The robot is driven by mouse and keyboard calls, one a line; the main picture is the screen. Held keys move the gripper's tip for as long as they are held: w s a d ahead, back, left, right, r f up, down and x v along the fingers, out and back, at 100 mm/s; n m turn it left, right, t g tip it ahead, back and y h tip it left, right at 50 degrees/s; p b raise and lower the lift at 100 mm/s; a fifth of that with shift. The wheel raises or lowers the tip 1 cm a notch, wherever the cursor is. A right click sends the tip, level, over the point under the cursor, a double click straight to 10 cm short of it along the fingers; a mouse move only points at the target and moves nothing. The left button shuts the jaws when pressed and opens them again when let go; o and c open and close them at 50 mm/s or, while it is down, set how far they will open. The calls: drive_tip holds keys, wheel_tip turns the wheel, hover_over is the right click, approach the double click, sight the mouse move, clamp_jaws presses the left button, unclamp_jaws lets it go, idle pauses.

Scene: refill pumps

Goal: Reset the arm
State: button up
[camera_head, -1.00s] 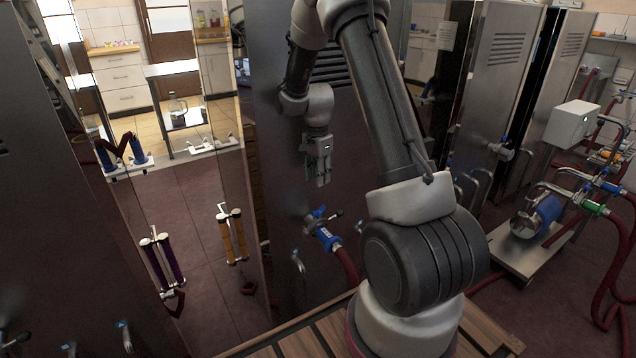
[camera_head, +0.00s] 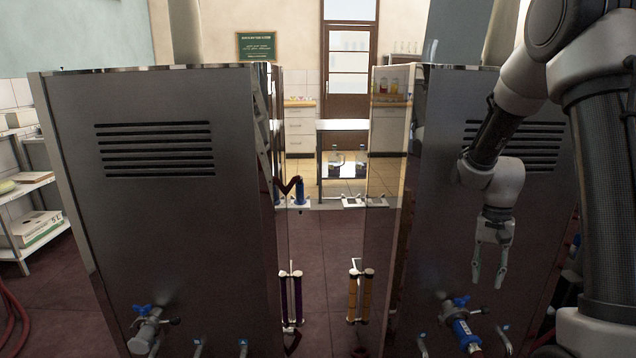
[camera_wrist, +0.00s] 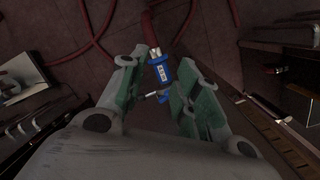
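My gripper (camera_head: 490,278) hangs pointing down in front of the right steel cabinet (camera_head: 450,215), with my arm reaching in from the right edge. Its two fingers are spread and nothing shows between them in the head view. In the wrist view, the gripper's green-padded fingers (camera_wrist: 157,80) stand apart. A blue coupling (camera_wrist: 160,72) shows between and beyond them, with a red hose (camera_wrist: 150,28) leading away. In the head view, a blue coupling (camera_head: 467,335) sits on the outlet of the right cabinet, below the gripper and apart from it.
A left steel cabinet (camera_head: 165,215) has its own outlet valve (camera_head: 148,325). A narrow floor aisle (camera_head: 322,250) lies between the cabinets, with purple tubes (camera_head: 291,300) and orange tubes (camera_head: 360,297) along its sides. A white-topped table (camera_head: 342,126) stands behind.

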drive_tip(key=s+a+r+n+t, duration=0.2)
drive_tip(key=s+r+n+t, duration=0.1)
drive_tip(key=s+r, duration=0.7)
drive_tip(key=s+a+r+n+t, duration=0.3)
drive_tip(key=s+r+n, duration=0.1)
drive_tip(key=s+r, duration=0.6)
drive_tip(key=shift+s+r, duration=0.2)
drive_tip(key=shift+r, duration=0.25)
